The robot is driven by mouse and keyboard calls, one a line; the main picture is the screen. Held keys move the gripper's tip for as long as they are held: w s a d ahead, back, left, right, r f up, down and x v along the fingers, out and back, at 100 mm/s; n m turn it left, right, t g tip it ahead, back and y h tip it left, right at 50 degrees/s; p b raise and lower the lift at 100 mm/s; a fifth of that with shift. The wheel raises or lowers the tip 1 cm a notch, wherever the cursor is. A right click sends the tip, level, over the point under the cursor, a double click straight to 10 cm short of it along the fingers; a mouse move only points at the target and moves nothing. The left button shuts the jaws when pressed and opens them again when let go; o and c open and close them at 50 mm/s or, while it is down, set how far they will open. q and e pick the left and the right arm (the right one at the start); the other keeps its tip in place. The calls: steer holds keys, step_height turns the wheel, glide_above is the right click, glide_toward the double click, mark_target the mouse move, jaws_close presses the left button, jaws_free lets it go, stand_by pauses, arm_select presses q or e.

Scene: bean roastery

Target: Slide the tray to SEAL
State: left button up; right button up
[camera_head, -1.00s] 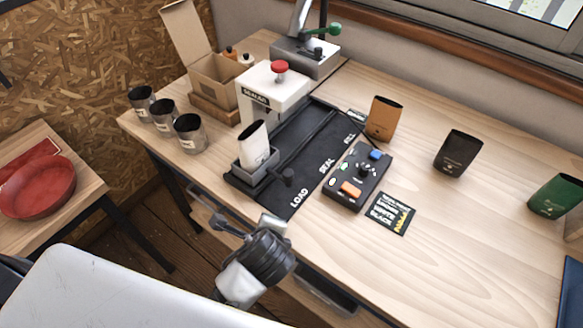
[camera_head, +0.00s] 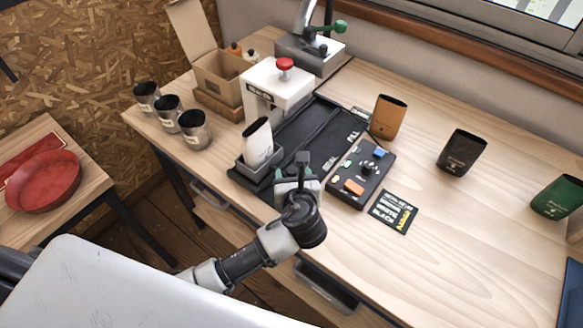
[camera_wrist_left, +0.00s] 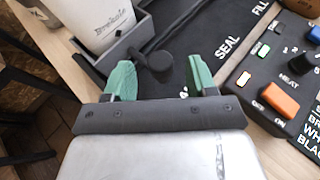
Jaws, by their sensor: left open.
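The grey tray (camera_head: 243,168) sits at the LOAD end of the black track (camera_head: 300,133), with a white pouch (camera_head: 259,143) standing in it. In the left wrist view the tray (camera_wrist_left: 139,38) has a dark round knob (camera_wrist_left: 160,63) at its side. My left gripper (camera_head: 296,178) is over the LOAD end, beside the tray. In the wrist view its green fingers (camera_wrist_left: 160,72) are open, one on each side of the knob; I cannot tell whether they touch it. The SEAL label (camera_wrist_left: 228,46) lies further along the track. The gripper covers the LOAD label and knob in the head view.
A white sealer (camera_head: 277,90) with a red knob stands beside the track. A control box (camera_head: 361,172) with buttons and a printed card (camera_head: 394,212) lie to the right. Metal cups (camera_head: 194,130) stand left. A brown pouch (camera_head: 387,117) stands behind the control box.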

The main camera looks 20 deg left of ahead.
mark_target(292, 172)
arm_select(q)
steer(key=shift+x, duration=1.55)
steer(key=shift+c, duration=0.2)
jaws_close()
